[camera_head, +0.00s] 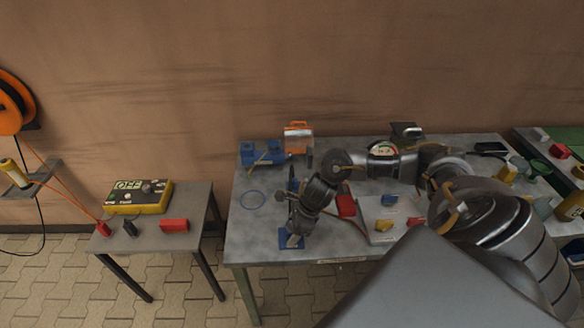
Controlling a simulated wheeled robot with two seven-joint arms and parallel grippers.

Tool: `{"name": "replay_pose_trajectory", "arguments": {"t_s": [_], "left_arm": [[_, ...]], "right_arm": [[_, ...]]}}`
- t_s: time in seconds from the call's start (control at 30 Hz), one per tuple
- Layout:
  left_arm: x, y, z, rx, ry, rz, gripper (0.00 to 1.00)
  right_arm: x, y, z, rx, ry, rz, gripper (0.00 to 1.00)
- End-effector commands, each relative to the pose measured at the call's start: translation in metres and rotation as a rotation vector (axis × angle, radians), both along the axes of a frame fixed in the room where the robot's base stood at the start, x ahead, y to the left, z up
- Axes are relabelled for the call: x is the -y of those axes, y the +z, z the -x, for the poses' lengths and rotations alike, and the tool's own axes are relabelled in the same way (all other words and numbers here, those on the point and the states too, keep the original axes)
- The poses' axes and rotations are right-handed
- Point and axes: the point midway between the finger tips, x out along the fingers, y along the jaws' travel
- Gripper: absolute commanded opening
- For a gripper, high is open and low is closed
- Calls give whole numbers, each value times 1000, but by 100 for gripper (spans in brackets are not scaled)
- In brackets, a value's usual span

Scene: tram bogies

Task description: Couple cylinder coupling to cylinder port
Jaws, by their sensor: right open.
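My right arm reaches in from the right over the grey workbench (262,222). Its right gripper (292,240) points down, open, over a blue flat piece (284,246) near the bench's front left; whether it touches anything there cannot be told. I cannot tell for sure which piece is the cylinder coupling or the cylinder port. A red block (346,206) with a red line running from it lies right of the gripper. A pale plate (370,212) beside it carries small blue, yellow and red pieces. My left gripper is not in view.
A small side table holds a yellow "OFF" box (138,197), a red block (174,225) and a red plug (103,229) on an orange cord.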

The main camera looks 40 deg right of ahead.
Motion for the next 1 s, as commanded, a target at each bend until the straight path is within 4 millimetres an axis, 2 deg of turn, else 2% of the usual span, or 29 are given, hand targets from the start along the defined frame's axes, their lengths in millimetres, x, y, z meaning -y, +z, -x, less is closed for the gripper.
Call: {"name": "replay_pose_trajectory", "arguments": {"t_s": [0.13, 0.43, 0.77, 1.0], "left_arm": [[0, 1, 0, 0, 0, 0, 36], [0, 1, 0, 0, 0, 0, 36], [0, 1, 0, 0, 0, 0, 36], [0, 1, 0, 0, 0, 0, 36]], "right_arm": [[-2, -6, -1, -1, 0, 1, 58], [-2, -6, -1, 0, 1, 1, 57], [-2, -6, -1, -1, 0, 1, 14], [-2, -5, -2, 1, 1, 1, 12]]}}
